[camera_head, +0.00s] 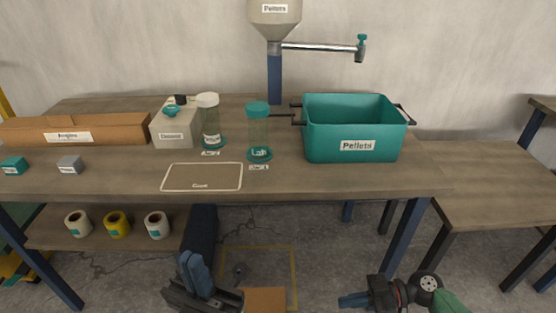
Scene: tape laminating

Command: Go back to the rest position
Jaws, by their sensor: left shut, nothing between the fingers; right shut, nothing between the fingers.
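My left gripper (195,272) is low at the bottom of the head view, in front of the table and below its top. Its blue fingers are together and hold nothing. My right gripper (352,300) is at the bottom edge, right of centre, also below the table top. Its fingers are together and empty, pointing left. Both grippers are apart from everything on the table (330,180). Parts of both arms are cut off by the bottom edge of the picture.
A teal Pellets bin (320,148), two jars (259,130) (211,125), a grey-beige box (168,130), an Angles box (100,128) and a flat mat (200,176) are on the table. Tape rolls (117,224) sit on the lower shelf. A brown box (265,300) is between the grippers.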

